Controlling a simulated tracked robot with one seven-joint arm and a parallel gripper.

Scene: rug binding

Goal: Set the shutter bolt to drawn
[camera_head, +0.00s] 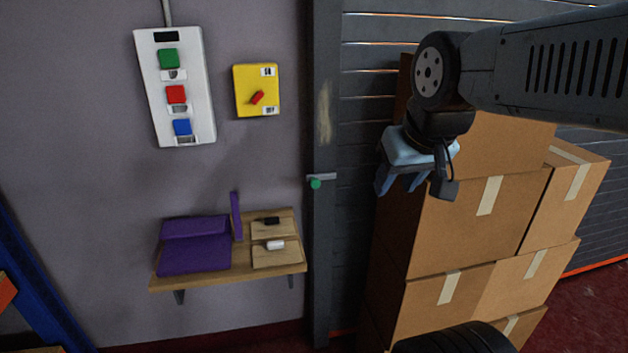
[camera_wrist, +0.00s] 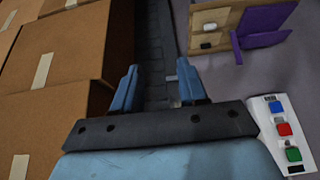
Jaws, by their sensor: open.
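The shutter bolt (camera_head: 321,177) is a small grey bar with a green knob (camera_head: 315,184). It sits on the dark upright post beside the slatted shutter, and its right end reaches to the post's edge. A small pale piece between my fingers in the wrist view (camera_wrist: 171,77) looks like the bolt, partly hidden by a finger. My gripper (camera_head: 400,186) has pale blue fingers, is open and empty, and hangs to the right of the bolt, apart from it. In the wrist view my gripper (camera_wrist: 158,86) shows its two fingers spread.
Stacked cardboard boxes (camera_head: 476,226) stand below and right of my gripper, close to it. A wooden shelf (camera_head: 221,280) with purple and small items is left of the post. Above it are a white button panel (camera_head: 190,60) and a yellow switch box (camera_head: 244,84).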

